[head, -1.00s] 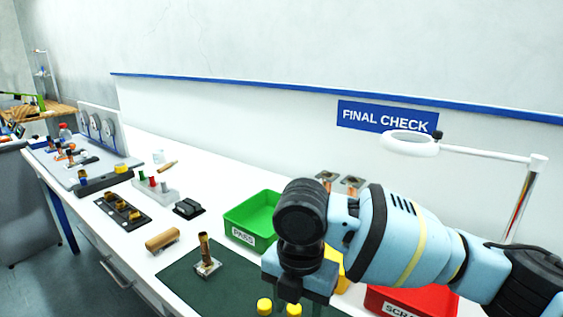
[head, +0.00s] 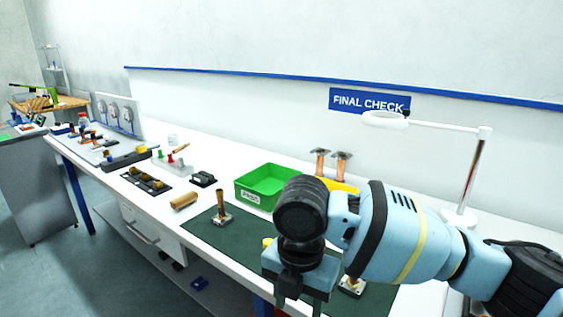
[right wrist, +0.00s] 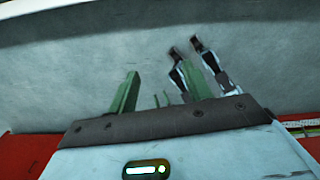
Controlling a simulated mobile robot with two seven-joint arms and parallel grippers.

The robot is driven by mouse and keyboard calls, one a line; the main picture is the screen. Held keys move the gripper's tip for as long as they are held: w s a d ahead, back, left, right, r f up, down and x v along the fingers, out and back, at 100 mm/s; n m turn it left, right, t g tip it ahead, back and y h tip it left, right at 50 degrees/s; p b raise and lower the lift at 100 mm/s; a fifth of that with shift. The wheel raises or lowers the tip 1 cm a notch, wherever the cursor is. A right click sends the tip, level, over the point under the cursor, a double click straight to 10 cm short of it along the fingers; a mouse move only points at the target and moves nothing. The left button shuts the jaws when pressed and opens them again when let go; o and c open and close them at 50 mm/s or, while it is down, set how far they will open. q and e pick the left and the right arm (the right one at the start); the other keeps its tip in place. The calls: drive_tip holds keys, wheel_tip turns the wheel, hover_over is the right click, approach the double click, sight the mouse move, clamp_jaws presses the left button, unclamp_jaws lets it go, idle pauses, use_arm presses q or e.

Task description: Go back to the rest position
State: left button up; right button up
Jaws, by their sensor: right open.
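My right arm crosses the right half of the head view. Its gripper (head: 298,292) points down in front of the bench and the dark green mat (head: 205,230), with nothing seen in it. In the right wrist view the two green fingers of the right gripper (right wrist: 162,92) stand apart with an open gap between them. My left gripper is not in view.
The white bench (head: 150,207) carries a green bin (head: 265,186), a wooden cylinder (head: 184,201), a stamp-like piece (head: 221,217) on the mat and several small fixtures further left. A ring lamp (head: 385,119) stands at the right. Open floor (head: 95,260) lies at the left front.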

drive_tip(key=s+a+f+m+t+y, duration=0.2)
drive_tip(key=a+f+m+y, duration=0.25)
drive_tip(key=f+m, duration=0.35)
drive_tip(key=s+a+f+m+t+y, duration=0.25)
drive_tip(key=f+m+y, duration=0.35)
drive_tip(key=f, duration=0.5)
drive_tip(key=s+d+f+m+t+h, duration=0.4)
drive_tip(key=s+d+f+m, duration=0.4)
drive_tip(key=d+f+m, duration=0.3)
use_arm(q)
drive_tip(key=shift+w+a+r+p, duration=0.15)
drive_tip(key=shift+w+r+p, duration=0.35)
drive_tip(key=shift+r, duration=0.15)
use_arm(e)
drive_tip(key=s+d+f+m+h, duration=0.1)
drive_tip(key=s+d+f+h, duration=0.1)
drive_tip(key=s+d, duration=0.4)
drive_tip(key=s+d+f+m+h, duration=0.2)
drive_tip(key=s+d+f, duration=0.1)
drive_tip(key=s+d, duration=0.4)
drive_tip(key=shift+s+d+f+h, duration=0.15)
drive_tip(key=shift+s+d+h, duration=0.1)
drive_tip(key=shift+d+h, duration=0.1)
drive_tip(key=shift+a, duration=0.1)
